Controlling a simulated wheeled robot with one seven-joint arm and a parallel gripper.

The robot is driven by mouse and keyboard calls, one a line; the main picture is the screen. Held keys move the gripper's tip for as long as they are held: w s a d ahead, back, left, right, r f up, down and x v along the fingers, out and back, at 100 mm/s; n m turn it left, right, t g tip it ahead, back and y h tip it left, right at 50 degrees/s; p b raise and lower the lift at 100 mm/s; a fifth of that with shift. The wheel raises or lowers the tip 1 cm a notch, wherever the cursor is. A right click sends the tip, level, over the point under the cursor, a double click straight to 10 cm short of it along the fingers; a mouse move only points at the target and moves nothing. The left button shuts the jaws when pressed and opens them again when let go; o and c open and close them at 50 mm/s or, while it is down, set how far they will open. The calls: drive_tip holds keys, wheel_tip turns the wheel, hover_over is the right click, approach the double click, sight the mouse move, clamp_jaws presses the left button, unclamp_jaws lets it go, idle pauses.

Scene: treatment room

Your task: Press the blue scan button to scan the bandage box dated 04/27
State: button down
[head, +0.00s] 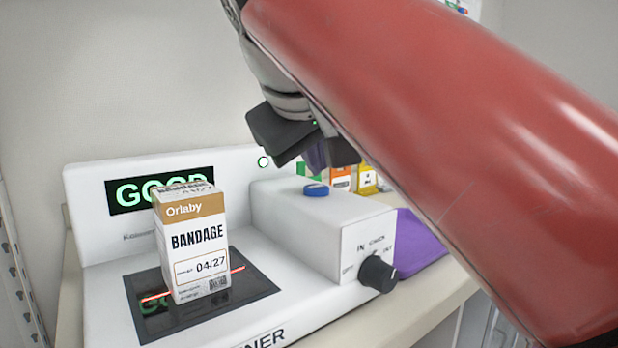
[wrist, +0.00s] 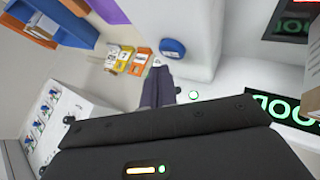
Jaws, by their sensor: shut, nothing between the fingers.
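The bandage box (head: 193,243), white with a tan band and marked Orlaby and 04/27, stands upright on the dark scan pad (head: 262,284) of the white scanner (head: 110,224). A red line crosses the box's lower part. The scanner's display (head: 122,196) reads GOOD in green, partly hidden by the box. The round blue scan button (head: 316,190) is on top of the scanner's raised block, and it also shows in the wrist view (wrist: 172,49). My gripper (wrist: 158,75) is shut and empty, apart from the button. In the head view its fingertips (head: 318,158) are just above and behind the button.
A black knob (head: 377,274) is on the block's front. Small orange and yellow boxes (head: 367,178) stand behind the block. A purple item (head: 420,243) lies right of the scanner. My red arm covers the head view's right side.

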sight(315, 189)
wheel_tip(315, 189, up, 5)
drive_tip(key=p, duration=0.4)
idle(0.3)
idle(0.4)
